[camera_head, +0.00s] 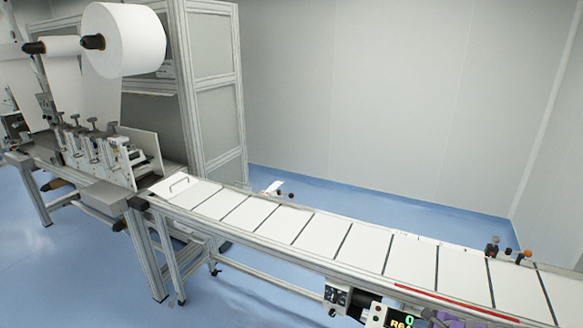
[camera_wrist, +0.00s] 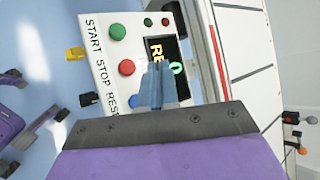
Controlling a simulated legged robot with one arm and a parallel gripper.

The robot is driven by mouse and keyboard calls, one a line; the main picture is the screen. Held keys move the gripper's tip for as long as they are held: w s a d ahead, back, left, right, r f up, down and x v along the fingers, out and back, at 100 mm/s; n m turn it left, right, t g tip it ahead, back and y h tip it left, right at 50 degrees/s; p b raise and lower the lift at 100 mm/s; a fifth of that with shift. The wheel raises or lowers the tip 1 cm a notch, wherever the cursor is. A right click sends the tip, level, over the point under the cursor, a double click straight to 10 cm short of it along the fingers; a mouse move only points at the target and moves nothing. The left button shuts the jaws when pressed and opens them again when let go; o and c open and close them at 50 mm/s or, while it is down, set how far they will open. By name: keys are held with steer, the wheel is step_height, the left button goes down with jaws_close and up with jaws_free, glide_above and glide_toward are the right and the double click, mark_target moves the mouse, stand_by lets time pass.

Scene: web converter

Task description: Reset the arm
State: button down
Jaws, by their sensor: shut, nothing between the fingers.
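My gripper (camera_wrist: 158,70) is shut and empty in the wrist view, its grey fingers pointing at a white control panel (camera_wrist: 102,50). The panel carries START, STOP and a partly hidden RES... label. A green button (camera_wrist: 117,31), a red button (camera_wrist: 127,67) and a blue button (camera_wrist: 134,112) stand beside the labels. The fingers overlap the dark display (camera_wrist: 157,47), which shows yellow letters and a green sign. I cannot tell whether they touch the panel. In the head view, the panel (camera_head: 377,315) is cut off at the bottom edge, with purple parts of my arm beside it.
A long conveyor (camera_head: 270,222) with white plates runs above the panel. A machine with a white paper roll (camera_head: 135,40) stands at the left. Small orange and black knobs (camera_head: 508,252) rise from the conveyor's far edge. Blue floor (camera_head: 60,285) is open at the front left.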

steer(key=w+a+r+n+y, duration=0.2)
steer(key=w+a+r+n, duration=0.15)
steer(key=a+r, duration=0.45)
steer(key=s+a+r+n+g+y, duration=0.1)
steer(key=s+a+r+n+g, duration=0.2)
steer(key=a, duration=0.4)
steer(key=s+a+r+n+y, duration=0.1)
steer(key=s+a+r+n, duration=0.35)
steer(key=a, duration=0.35)
steer(key=s+a+r+n+g+y, duration=0.1)
steer(key=s+a+r+n+g, duration=0.2)
steer(key=a, duration=0.4)
steer(key=s+a+r+n+g+h, duration=0.1)
steer(key=s+a+n+g+h, duration=0.2)
steer(key=s+n, duration=0.7)
steer(key=s+d+g+h, duration=0.1)
steer(key=s+d+h, duration=0.1)
steer(key=s, duration=0.6)
steer(key=s+d+r+g+h, duration=0.1)
steer(key=s+d+h, duration=0.1)
steer(key=s, duration=0.7)
steer(key=shift+d+r+m, duration=0.2)
steer(key=shift+d+m, duration=0.1)
steer(key=shift+d, duration=0.25)
steer(key=shift+s, duration=0.1)
